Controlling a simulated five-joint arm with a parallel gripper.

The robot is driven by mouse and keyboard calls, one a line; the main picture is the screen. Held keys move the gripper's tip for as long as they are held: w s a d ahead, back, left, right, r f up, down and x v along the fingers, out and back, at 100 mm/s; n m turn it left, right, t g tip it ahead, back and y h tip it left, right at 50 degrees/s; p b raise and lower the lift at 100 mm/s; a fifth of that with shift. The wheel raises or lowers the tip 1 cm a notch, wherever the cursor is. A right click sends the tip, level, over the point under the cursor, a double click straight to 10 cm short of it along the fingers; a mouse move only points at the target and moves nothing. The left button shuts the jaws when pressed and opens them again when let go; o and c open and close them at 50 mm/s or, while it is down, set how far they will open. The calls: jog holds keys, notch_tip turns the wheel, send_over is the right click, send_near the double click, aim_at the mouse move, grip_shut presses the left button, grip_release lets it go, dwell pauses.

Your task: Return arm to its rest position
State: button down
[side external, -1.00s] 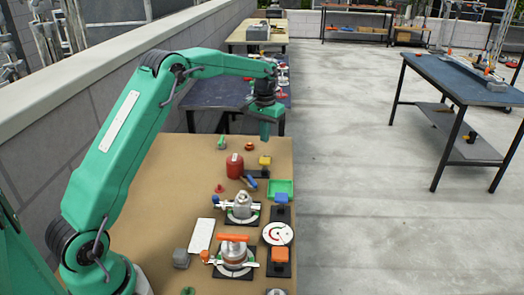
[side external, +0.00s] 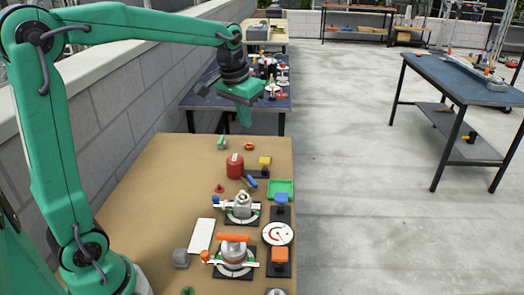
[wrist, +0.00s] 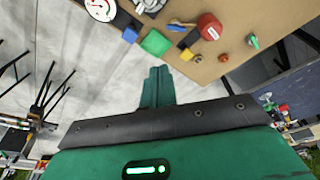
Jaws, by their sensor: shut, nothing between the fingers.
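My gripper (side external: 244,115) is green and hangs in the air above the far end of the brown workbench (side external: 160,180) in the side external view. Its fingers are together with nothing between them. In the wrist view my gripper (wrist: 158,74) shows as two green fingers pressed side by side, pointing away from the black mount. The fingers touch no object, and the bench top appears beyond them. My green arm is raised at the left and reaches across toward the right.
The bench holds a red canister (side external: 235,166), a green tray (side external: 280,189), a white dial (side external: 278,233), two valve-like fixtures (side external: 242,206) and a white plate (side external: 201,235). A grey wall (side external: 130,100) runs along the left. Blue-topped tables stand behind and at right; concrete floor lies between.

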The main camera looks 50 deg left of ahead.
jog(key=s+d+f+t, duration=0.1)
jog(key=s+d, duration=0.1)
jog(key=s, duration=0.8)
jog(key=s+d+f+m+t, duration=0.1)
jog(key=s+d+t, duration=0.1)
jog(key=s, duration=0.8)
jog(key=shift+d+f+m, duration=0.2)
jog(key=shift+d+m, duration=0.1)
jog(key=shift+d, duration=0.5)
